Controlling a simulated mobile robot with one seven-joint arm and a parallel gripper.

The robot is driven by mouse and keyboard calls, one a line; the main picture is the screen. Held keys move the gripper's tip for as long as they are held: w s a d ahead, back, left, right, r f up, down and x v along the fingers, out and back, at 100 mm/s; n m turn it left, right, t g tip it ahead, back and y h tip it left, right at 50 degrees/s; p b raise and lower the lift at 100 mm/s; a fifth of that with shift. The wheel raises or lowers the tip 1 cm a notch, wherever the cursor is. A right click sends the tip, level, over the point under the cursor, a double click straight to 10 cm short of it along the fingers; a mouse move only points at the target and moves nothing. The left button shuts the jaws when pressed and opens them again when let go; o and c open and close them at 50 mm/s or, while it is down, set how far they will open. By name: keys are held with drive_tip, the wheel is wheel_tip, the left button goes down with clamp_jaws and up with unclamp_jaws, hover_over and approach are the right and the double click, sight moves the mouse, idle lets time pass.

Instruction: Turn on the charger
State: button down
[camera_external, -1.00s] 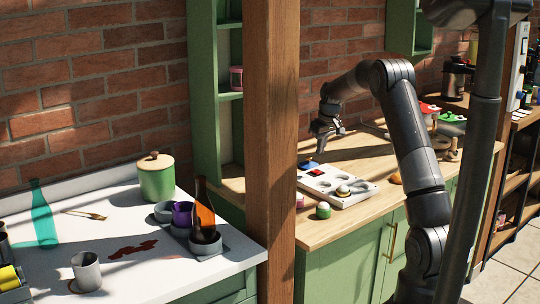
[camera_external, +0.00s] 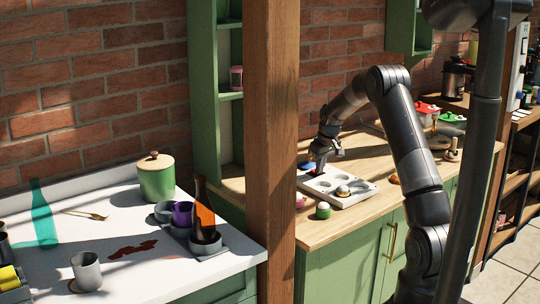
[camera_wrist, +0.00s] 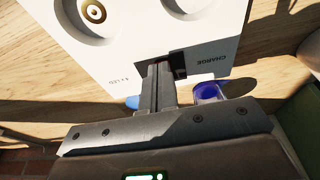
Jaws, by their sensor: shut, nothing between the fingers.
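The charger (camera_external: 354,194) is a white, flat unit with round wells on the wooden counter. My gripper (camera_external: 318,168) is shut and empty, pointing down at the far left end of the charger.
A yellow-topped round item (camera_external: 343,191) sits in a near well. A green jar (camera_external: 323,210) stands at the charger's front. A blue item (camera_wrist: 208,92) lies close beside my fingers. An orange item (camera_external: 394,179) lies to the right. A wooden post (camera_external: 270,130) stands left.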

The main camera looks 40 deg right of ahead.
drive_tip(key=shift+w+r, duration=0.35)
drive_tip(key=shift+w, duration=0.4)
drive_tip(key=shift+r, duration=0.2)
drive_tip(key=v, duration=0.4)
drive_tip(key=shift+w+r, duration=0.2)
drive_tip(key=s+r, duration=0.4)
drive_tip(key=r, duration=0.4)
drive_tip(key=shift+s, duration=0.3)
drive_tip(key=shift+r, duration=0.1)
